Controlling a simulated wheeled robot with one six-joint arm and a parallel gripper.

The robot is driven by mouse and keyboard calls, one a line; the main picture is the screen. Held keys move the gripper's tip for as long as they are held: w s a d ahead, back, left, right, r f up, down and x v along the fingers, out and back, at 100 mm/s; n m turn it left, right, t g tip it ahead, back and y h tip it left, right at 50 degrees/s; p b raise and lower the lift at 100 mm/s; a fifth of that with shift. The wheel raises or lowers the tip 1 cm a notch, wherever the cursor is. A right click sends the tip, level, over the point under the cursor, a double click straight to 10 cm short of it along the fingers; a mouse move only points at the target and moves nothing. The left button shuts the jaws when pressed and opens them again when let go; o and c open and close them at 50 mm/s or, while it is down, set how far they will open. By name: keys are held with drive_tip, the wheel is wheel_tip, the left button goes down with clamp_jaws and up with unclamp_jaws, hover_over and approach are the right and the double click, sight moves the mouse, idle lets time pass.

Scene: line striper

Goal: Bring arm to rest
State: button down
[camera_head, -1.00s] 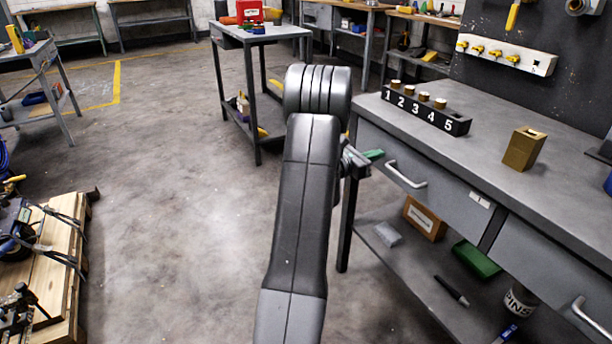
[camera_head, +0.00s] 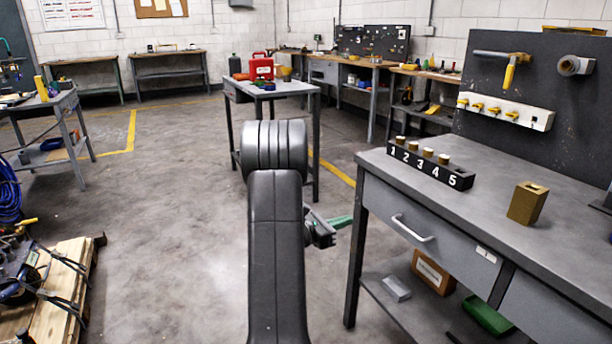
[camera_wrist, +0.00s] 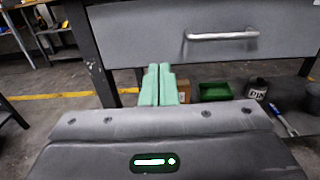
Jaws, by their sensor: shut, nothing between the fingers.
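My gripper (camera_head: 341,222) has green fingers and sticks out to the right from behind my dark arm in the head view. In the wrist view its two green fingers (camera_wrist: 158,85) stand side by side, shut and empty. They point toward the front of the grey workbench (camera_head: 389,162), left of the drawer handle (camera_wrist: 221,36), and appear apart from it. My arm hides part of the gripper's wrist in the head view.
The workbench carries a numbered black block (camera_head: 430,164) and a brass block (camera_head: 527,203). Its lower shelf holds a cardboard box (camera_head: 433,272) and a green bin (camera_head: 487,316). A pallet (camera_head: 62,290) lies at left. Open floor (camera_head: 170,220) lies between.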

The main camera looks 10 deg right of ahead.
sight(389, 206)
drive_tip(key=b+x, duration=0.1)
drive_tip(key=x, duration=1.3)
